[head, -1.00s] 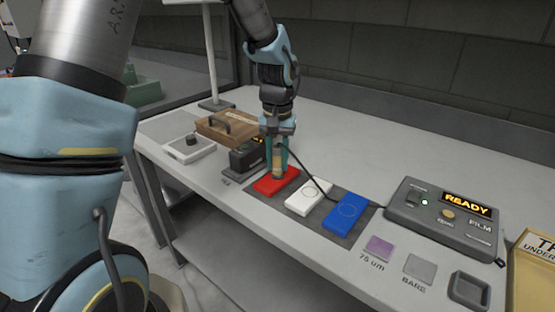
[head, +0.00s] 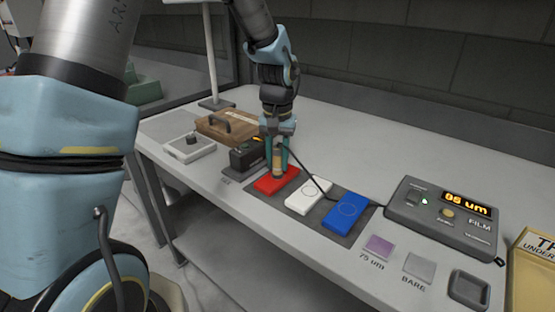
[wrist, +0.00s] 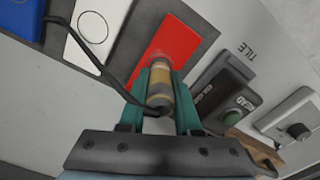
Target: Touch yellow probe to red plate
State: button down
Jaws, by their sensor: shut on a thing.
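My gripper (head: 277,162) is shut on the yellow probe (head: 277,160), a tan-yellow cylinder with a dark cable. The probe is upright over the red plate (head: 268,186), and its lower end appears to rest on the plate. In the wrist view the probe (wrist: 160,88) sits between the teal fingers, with the red plate (wrist: 172,50) beneath and beyond it; the contact point itself is hidden there. The film gauge (head: 440,220), joined by the cable, shows "86 um" or similar in orange digits.
A white plate (head: 309,193) and a blue plate (head: 345,212) lie right of the red one on a dark mat. A dark tile device (head: 246,160) stands close left. A wooden box (head: 215,126) is behind it. Purple (head: 379,247) and grey (head: 419,264) squares lie in front.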

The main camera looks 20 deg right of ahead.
dwell(0.3)
jog(key=shift+r+p, duration=2.9)
jog(key=shift+r, duration=0.6)
